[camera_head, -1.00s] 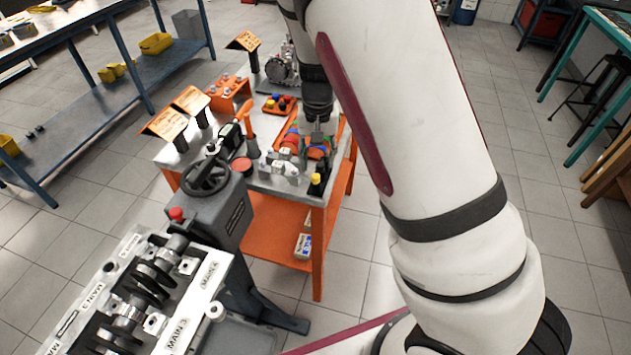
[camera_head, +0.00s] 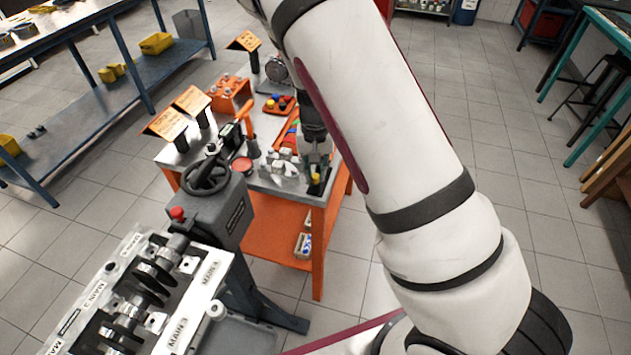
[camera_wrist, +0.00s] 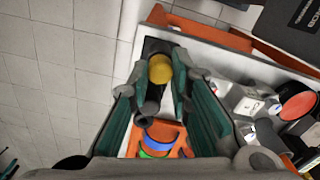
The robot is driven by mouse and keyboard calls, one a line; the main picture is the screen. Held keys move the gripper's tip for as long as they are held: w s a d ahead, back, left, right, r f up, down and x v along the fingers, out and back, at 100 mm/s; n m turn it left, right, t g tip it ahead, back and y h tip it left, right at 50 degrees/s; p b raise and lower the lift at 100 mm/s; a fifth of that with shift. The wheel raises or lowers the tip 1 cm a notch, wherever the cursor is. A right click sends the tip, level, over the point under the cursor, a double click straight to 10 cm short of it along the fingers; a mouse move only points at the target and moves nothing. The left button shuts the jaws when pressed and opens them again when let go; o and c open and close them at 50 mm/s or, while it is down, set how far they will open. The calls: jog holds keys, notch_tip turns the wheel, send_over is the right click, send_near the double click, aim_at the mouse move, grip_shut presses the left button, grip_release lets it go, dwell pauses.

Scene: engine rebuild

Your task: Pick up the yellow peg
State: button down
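A piece with a round yellow top and a black body, which I take for the yellow peg (camera_head: 315,177), stands near the front right corner of the orange-framed cart. In the wrist view, the yellow peg (camera_wrist: 160,69) shows its top between the fingertips. My gripper (camera_wrist: 155,88) is open, with a green-padded finger on each side of the peg and visible gaps between. In the head view, my gripper (camera_head: 317,160) is just above and around the peg; the fingers partly hide it.
An orange tray (camera_wrist: 170,132) with coloured curved pieces lies beside the peg. Metal parts (camera_head: 280,166) and a red round button (camera_head: 241,164) are to its left. A small tray (camera_head: 270,110) with coloured knobs is farther back. A crankshaft block (camera_head: 120,315) stands in front.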

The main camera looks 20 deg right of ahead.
aim_at(315, 175)
notch_tip(315, 175, up, 10)
dwell(0.7)
